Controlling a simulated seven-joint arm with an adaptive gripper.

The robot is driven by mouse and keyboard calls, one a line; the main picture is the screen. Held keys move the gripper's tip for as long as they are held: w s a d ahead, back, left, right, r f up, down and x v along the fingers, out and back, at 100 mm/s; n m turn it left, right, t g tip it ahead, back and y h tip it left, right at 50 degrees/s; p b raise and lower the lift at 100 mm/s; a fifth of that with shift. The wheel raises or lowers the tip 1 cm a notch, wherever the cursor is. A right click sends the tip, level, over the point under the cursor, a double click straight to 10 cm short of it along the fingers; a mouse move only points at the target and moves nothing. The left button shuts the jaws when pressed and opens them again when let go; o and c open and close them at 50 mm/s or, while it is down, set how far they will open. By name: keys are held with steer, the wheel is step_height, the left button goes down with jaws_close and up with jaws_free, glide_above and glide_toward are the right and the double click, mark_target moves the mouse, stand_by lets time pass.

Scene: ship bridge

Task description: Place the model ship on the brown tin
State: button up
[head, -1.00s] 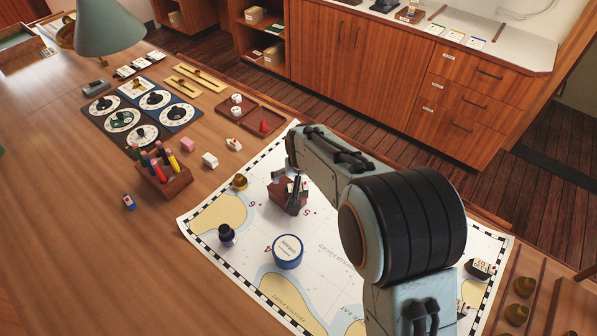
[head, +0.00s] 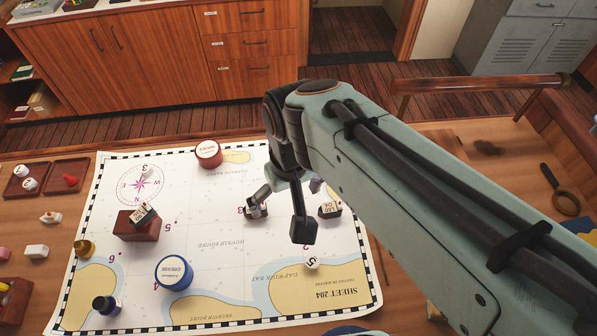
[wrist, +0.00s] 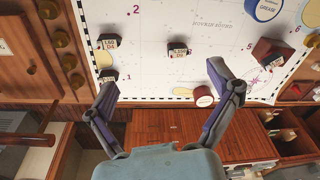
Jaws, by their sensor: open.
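A round reddish-brown tin (head: 208,152) with a lettered lid stands near the chart's far edge; in the wrist view it (wrist: 203,96) is beside the right finger. Two small dark hull-shaped pieces with cream lettered tops, which look like model ships, stand on the chart: one on the left (head: 256,208) and one on the right (head: 330,211). The wrist view shows both, one (wrist: 180,48) ahead between the fingers and one (wrist: 109,43) farther left. A similar piece (head: 143,214) rests on a brown block (head: 135,230). My gripper (wrist: 162,82) is open and empty above the chart.
A blue grease tin (head: 174,272), a dark ink bottle (head: 106,305) and a brass piece (head: 85,248) stand at the chart's left. A numbered white piece (head: 311,262) is near the front. A rail (head: 480,83) edges the table at right. Mid-chart is largely clear.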

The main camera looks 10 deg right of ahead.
steer(key=s+d+m, duration=0.1)
steer(key=s+d, duration=0.2)
steer(key=s, duration=0.2)
steer(key=s+d+f+m+g, duration=0.1)
steer(key=s+d, duration=0.3)
steer(key=s, duration=0.2)
steer(key=shift+s+m+g, duration=0.25)
steer(key=shift+m+g, duration=0.05)
